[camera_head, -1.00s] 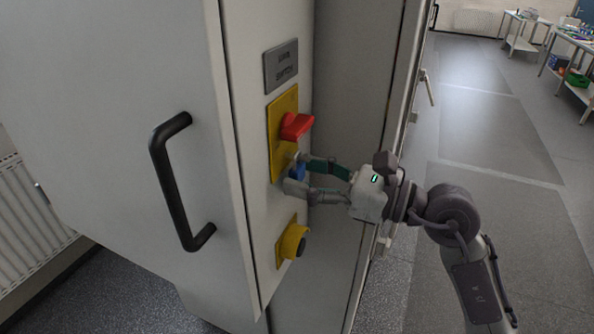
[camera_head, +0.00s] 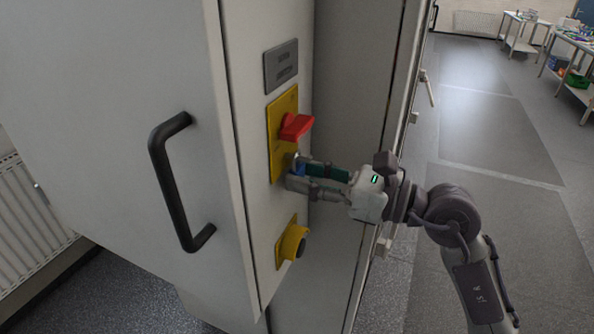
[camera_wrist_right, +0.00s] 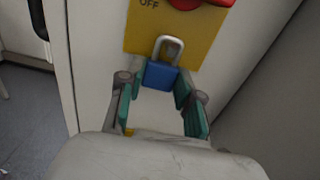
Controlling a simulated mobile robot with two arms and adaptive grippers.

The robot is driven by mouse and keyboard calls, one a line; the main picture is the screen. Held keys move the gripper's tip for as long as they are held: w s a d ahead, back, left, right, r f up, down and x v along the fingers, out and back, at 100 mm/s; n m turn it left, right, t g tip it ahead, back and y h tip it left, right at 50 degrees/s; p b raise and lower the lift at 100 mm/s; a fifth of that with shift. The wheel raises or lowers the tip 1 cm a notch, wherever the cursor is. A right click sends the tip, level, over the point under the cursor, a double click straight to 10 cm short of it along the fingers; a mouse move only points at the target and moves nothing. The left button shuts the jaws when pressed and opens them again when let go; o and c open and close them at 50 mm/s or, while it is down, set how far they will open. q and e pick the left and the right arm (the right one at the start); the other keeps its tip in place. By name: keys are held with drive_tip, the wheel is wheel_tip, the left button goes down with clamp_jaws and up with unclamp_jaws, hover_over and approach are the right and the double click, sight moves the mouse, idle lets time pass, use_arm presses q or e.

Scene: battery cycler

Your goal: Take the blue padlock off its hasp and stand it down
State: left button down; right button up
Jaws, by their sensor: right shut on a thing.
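The blue padlock (camera_wrist_right: 160,75) hangs upright at the lower part of the yellow switch plate (camera_wrist_right: 188,47), its grey shackle pointing up, in the right wrist view. My right gripper (camera_wrist_right: 158,88) is shut on the padlock's body, one finger at each side. In the head view the right gripper (camera_head: 296,175) reaches in from the right and mostly hides the padlock (camera_head: 299,167). The hasp is too small to make out, and I cannot tell whether the shackle is still through it. My left gripper is not in view.
A red rotary handle (camera_head: 296,126) sits just above the padlock on the plate. A yellow fitting with a dark knob (camera_head: 292,242) is below. A black door handle (camera_head: 174,182) stands out at left. Open floor (camera_head: 480,110) lies to the right, with benches far back.

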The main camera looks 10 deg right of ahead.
drive_tip(key=shift+r, duration=0.15)
drive_tip(key=shift+r+p, duration=0.5)
drive_tip(key=b+v, duration=0.3)
drive_tip(key=v, duration=0.4)
drive_tip(key=shift+b, duration=0.4)
idle(1.0)
idle(0.5)
